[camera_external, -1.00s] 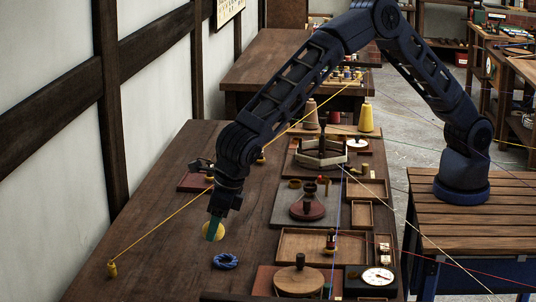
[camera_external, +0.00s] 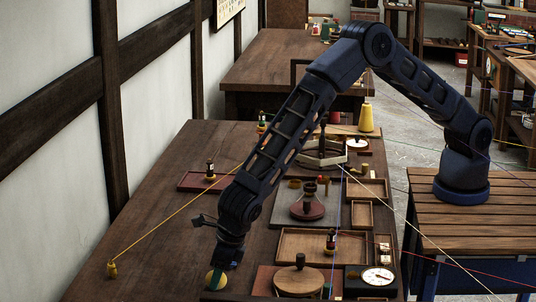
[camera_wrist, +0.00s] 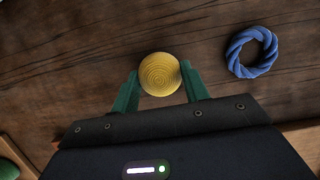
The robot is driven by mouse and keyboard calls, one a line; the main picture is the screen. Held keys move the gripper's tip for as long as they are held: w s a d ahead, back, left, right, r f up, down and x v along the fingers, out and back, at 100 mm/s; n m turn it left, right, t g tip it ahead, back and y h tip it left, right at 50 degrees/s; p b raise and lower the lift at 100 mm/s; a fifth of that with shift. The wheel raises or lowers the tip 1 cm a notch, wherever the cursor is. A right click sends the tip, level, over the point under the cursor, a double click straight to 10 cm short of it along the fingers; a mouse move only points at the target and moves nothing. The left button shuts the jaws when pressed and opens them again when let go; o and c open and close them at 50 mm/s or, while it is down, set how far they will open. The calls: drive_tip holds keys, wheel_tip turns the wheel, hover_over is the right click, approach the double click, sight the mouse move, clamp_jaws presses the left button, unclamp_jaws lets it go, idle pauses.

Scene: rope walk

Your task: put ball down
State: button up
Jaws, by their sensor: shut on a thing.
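The yellow coiled ball (camera_wrist: 160,74) sits between the two green fingertips of my gripper (camera_wrist: 161,88) in the wrist view. My gripper is shut on it, with one finger on either side. In the external view the ball (camera_external: 212,281) is low over the front part of the dark wooden table (camera_external: 150,240), beneath my gripper (camera_external: 218,275). I cannot tell whether the ball touches the table.
A blue rope ring (camera_wrist: 252,52) lies on the table close to the ball; my arm hides it in the external view. A round wooden lid (camera_external: 298,281), a dial (camera_external: 377,275) and a shallow tray (camera_external: 308,245) stand right of my gripper.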

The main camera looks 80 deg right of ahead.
drive_tip(key=shift+f, duration=0.2)
drive_tip(key=o, duration=1)
